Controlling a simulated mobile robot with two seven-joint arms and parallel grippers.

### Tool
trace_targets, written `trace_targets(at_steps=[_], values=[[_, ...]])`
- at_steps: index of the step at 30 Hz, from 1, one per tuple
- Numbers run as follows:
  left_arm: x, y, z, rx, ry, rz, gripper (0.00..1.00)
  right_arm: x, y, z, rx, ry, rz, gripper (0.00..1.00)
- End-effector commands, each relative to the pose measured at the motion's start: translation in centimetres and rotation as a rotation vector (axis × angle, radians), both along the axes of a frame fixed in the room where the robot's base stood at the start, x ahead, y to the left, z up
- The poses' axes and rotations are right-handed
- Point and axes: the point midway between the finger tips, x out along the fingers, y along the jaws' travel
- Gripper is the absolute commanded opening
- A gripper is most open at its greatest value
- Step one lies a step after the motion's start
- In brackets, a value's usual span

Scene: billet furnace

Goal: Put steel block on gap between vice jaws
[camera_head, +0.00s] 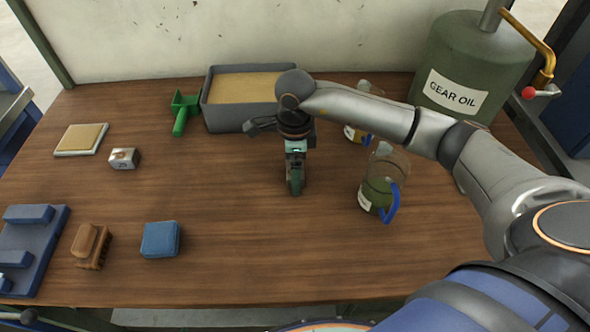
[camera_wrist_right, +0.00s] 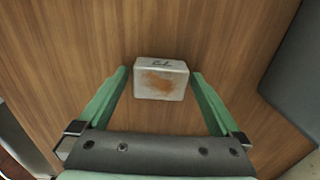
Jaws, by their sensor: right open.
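A small silver steel block (camera_head: 122,158) with a dark number on its side lies on the table at left of centre in the head view. My right gripper (camera_head: 295,188) points down over mid-table, well to the right of it. In the right wrist view a rust-stained grey block (camera_wrist_right: 160,80) lies between the open fingertips of my right gripper (camera_wrist_right: 160,74), not gripped. I cannot tell whether the two views show the same block. The blue vice (camera_head: 38,245) is at the left edge, with a gap between its two raised jaws. My left gripper is not in view.
A grey tray (camera_head: 225,118) with a tan filling stands at the back, beside a green scoop (camera_head: 181,113). An oil jug (camera_head: 378,192) stands right of the gripper. A blue block (camera_head: 160,240) and a brown brush (camera_head: 90,246) lie near the vice. The centre front is clear.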

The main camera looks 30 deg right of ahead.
Motion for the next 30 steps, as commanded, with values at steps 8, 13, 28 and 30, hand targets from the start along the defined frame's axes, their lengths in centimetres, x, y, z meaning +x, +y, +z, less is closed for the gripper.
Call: trace_targets(at_steps=[8, 13, 28, 30], values=[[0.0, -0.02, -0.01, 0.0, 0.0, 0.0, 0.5, 0.0, 0.02, 0.02, 0.0, 0.0, 0.0, 0.86], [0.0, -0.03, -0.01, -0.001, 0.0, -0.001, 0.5, 0.0, 0.01, 0.04, 0.0, 0.0, 0.0, 0.67], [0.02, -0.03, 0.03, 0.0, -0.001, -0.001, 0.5, 0.0, 0.01, 0.07, 0.0, 0.0, 0.0, 0.11], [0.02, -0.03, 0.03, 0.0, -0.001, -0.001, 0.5, 0.0, 0.01, 0.07, 0.0, 0.0, 0.0, 0.03]])
